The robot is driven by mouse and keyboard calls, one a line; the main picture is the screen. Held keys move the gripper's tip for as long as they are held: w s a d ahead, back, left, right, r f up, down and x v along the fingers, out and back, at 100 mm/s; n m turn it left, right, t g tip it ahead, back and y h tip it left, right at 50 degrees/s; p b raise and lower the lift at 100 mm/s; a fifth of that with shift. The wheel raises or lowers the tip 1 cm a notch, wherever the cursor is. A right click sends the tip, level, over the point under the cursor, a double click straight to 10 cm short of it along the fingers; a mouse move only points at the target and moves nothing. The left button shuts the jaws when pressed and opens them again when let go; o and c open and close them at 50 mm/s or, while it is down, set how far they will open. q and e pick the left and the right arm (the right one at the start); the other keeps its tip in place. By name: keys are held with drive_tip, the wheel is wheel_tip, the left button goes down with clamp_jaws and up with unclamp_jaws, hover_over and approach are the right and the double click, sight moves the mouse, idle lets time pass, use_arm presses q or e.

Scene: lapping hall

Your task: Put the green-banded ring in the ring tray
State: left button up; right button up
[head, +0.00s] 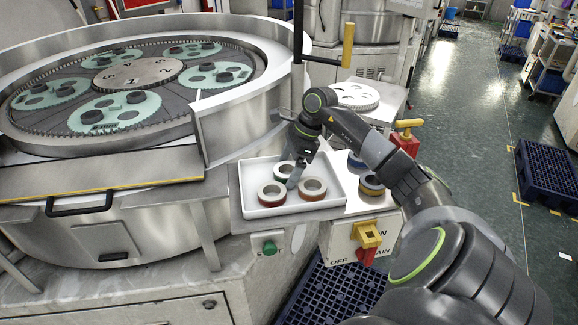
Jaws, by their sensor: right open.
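The white ring tray (257,172) sits on a steel ledge beside the big lapping machine. Three rings lie in it: a ring with what looks like a green band (279,173) at the back, a reddish-banded ring (271,201) at front left, and another reddish-banded ring (314,193) at right. My left gripper is not in view.
Right of the tray, a blue-and-yellow-banded ring (372,186) and another ring (356,161) lie partly behind my right arm. The lapping machine (110,175) fills the left. A white gear disc (354,96) lies behind.

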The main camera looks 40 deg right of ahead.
drive_tip(key=shift+d+r+b, duration=0.2)
drive_tip(key=shift+r+b, duration=0.1)
drive_tip(key=shift+b, duration=0.05)
drive_tip(key=b+v, duration=0.4)
drive_tip(key=v, duration=0.7)
drive_tip(key=shift+s+r, duration=0.2)
drive_tip(key=shift+r, duration=0.05)
drive_tip(key=shift+f, duration=0.1)
